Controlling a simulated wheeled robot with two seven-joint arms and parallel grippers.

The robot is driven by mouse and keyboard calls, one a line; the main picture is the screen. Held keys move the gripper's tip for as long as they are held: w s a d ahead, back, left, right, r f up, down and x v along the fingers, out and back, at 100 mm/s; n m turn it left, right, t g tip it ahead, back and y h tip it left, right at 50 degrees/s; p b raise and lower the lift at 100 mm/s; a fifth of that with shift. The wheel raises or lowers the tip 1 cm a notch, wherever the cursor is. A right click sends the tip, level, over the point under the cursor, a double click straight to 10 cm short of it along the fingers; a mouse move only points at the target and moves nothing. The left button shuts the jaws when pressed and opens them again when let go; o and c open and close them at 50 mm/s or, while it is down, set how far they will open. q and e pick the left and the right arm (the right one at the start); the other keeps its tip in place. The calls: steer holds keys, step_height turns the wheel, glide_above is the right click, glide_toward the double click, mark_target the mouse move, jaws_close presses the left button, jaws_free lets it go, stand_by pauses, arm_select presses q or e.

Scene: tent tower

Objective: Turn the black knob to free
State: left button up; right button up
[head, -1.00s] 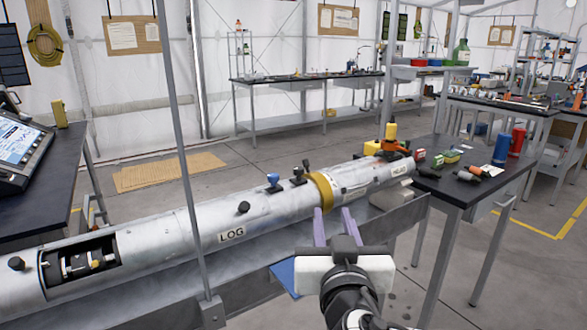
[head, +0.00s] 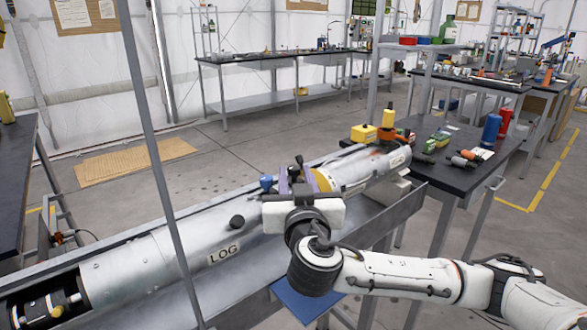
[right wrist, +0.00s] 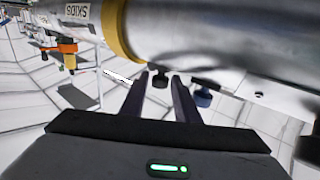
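A long silver tube (head: 135,261) marked LOG lies across the head view, with a yellow ring (head: 322,180) near its right part. My right gripper (head: 297,172) is over the tube just left of the ring, fingers apart. In the right wrist view a black knob (right wrist: 160,79) sits between or just beyond the fingertips; whether they touch it I cannot tell. A dark blue knob (right wrist: 203,96) is just outside the right finger. The blue knob also shows in the head view (head: 266,183). Another black knob (head: 237,222) is farther left on the tube. My left gripper is out of view.
The tube rests in a grey trough (head: 375,222). A thin grey pole (head: 158,150) stands in front of it. A black table (head: 465,145) with tools is at the right. An open cutout (head: 45,305) shows at lower left.

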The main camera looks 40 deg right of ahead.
steer(key=shift+x, duration=1)
steer(key=shift+w+d, duration=0.1)
steer(key=shift+w, duration=0.15)
jaws_close()
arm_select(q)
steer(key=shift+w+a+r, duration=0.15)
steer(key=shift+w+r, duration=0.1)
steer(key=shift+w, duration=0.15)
arm_select(e)
steer(key=shift+f, duration=0.1)
